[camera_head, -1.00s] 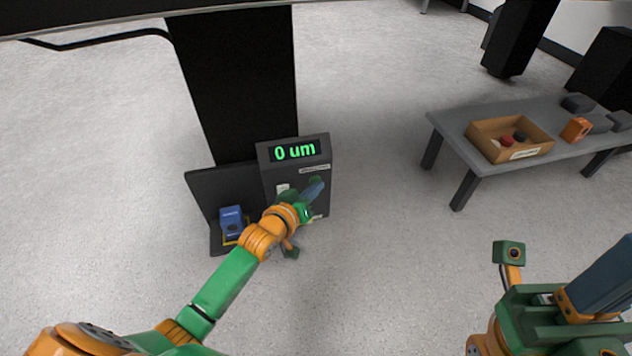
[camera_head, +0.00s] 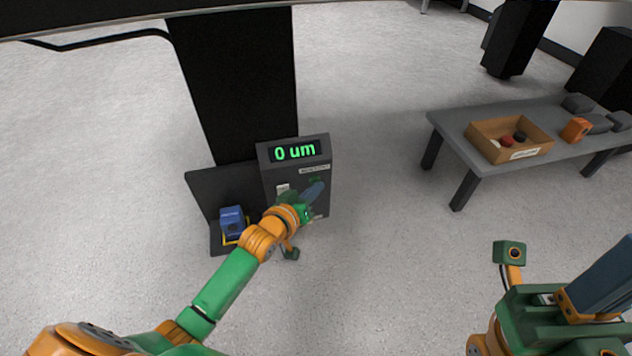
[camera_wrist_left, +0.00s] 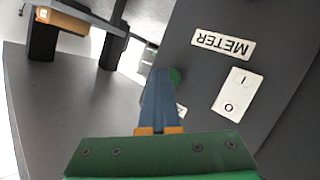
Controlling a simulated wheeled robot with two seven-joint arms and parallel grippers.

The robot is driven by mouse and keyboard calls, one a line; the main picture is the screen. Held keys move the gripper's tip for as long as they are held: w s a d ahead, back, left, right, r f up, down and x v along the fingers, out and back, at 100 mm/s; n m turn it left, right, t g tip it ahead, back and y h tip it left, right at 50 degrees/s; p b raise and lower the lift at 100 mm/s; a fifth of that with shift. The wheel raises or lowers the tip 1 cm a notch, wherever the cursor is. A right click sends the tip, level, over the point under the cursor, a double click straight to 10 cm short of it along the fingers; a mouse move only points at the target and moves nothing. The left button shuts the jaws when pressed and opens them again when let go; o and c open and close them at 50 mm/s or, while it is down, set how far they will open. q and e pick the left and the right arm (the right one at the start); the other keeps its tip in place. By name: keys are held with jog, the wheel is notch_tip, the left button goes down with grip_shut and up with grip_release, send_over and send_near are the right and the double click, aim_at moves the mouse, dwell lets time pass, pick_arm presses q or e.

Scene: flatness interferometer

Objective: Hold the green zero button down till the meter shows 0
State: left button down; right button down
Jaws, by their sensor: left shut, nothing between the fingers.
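The meter (camera_head: 268,178) is a dark grey box with a sloped face. Its display (camera_head: 295,152) reads "0 um" in green. My left gripper (camera_head: 315,189) is shut and empty, its blue-grey fingers against the right side of the face. I cannot tell whether the button is pressed in. My right gripper (camera_head: 606,277) is at the lower right, far from the meter, partly cut off by the frame.
A METER label (camera_wrist_left: 222,43) and a white I/O switch (camera_wrist_left: 237,93) sit near the button. A blue block (camera_head: 231,220) stands left of the meter. A low grey table (camera_head: 470,160) at right holds a tray (camera_head: 483,143) and an orange block (camera_head: 576,130). Floor between is clear.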

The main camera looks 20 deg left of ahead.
pick_arm(q)
jog(key=shift+s+d+p, duration=0.4)
jog(key=shift+s+p, duration=0.15)
jog(key=shift+s, duration=0.1)
jog(key=shift+s+d, duration=0.1)
jog(key=s+d+p, duration=0.1)
jog(key=s+p, duration=0.1)
jog(key=s+d+p, duration=0.1)
jog(key=s, duration=0.1)
jog(key=shift+d, duration=0.35)
